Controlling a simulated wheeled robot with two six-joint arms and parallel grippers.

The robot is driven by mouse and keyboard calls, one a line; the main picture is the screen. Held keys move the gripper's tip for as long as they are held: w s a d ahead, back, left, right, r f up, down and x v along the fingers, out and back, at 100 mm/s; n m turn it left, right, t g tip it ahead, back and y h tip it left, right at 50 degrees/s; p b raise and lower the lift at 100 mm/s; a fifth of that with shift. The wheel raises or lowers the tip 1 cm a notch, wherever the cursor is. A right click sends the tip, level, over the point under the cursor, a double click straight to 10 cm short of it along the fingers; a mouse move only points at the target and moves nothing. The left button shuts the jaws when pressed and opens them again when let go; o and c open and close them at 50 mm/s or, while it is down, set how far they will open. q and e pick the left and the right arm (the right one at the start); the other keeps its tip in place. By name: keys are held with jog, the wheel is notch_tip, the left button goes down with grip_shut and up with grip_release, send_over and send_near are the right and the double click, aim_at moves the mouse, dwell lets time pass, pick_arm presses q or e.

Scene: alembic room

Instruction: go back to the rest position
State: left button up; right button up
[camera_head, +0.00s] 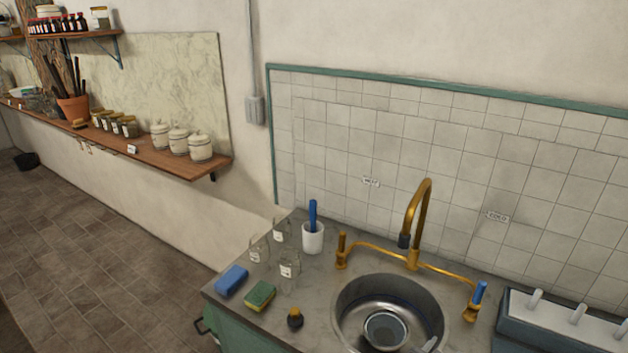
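Neither of my grippers shows in the head view, and no arm of mine can be made out. The view looks down on a grey counter (232,303) with a round metal sink (346,312) in it. A round bowl-like vessel (385,331) sits inside the sink. A pale item (429,345) shows at the sink's lower edge, cut off by the frame; I cannot tell what it is. A brass faucet (424,212) stands behind the sink.
A blue sponge (231,281), a green-yellow sponge (260,295), several glass jars (289,270) and a white cup (313,239) stand left of the sink. A rack (550,322) is at right. A wooden shelf (190,166) holds jars.

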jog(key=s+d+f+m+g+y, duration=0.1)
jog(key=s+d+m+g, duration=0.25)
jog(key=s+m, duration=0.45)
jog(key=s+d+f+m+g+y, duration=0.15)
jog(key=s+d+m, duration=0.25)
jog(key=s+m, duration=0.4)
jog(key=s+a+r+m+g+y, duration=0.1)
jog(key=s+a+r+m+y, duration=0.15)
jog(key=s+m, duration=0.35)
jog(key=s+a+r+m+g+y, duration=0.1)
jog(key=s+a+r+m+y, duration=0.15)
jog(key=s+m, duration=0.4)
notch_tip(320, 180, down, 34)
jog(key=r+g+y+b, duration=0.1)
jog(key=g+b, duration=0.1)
jog(key=b, duration=0.6)
pick_arm(q)
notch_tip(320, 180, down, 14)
jog(key=b, duration=0.6)
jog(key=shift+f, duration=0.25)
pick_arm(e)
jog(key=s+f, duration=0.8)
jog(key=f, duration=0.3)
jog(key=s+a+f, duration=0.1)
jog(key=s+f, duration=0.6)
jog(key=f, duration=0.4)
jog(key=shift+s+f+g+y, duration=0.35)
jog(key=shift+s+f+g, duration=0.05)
